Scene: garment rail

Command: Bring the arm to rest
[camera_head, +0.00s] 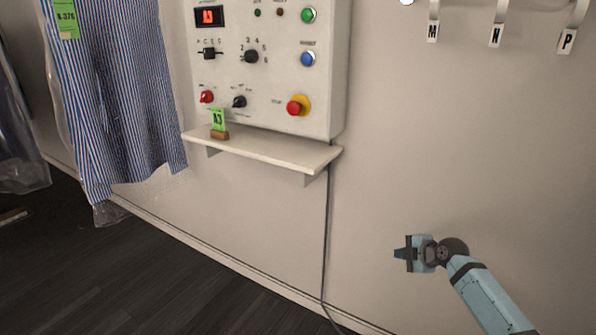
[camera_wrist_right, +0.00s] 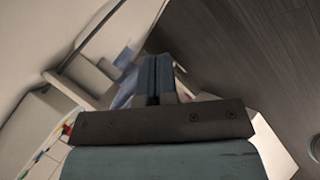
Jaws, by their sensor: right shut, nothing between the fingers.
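My right gripper (camera_head: 400,253) is at the lower right of the head view, with its arm coming in from the bottom right corner. It points left, in front of the bare wall, below and to the right of the shelf. Its fingers are together and hold nothing. In the right wrist view the shut fingers (camera_wrist_right: 153,78) show at the middle, with no object between them. My left gripper is not in view.
A control panel (camera_head: 268,85) hangs above a small shelf (camera_head: 265,147) carrying a green A3 tag (camera_head: 218,121). A cable (camera_head: 325,230) runs down the wall. Striped garments (camera_head: 120,100) hang left; labelled hooks (camera_head: 497,30) are upper right.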

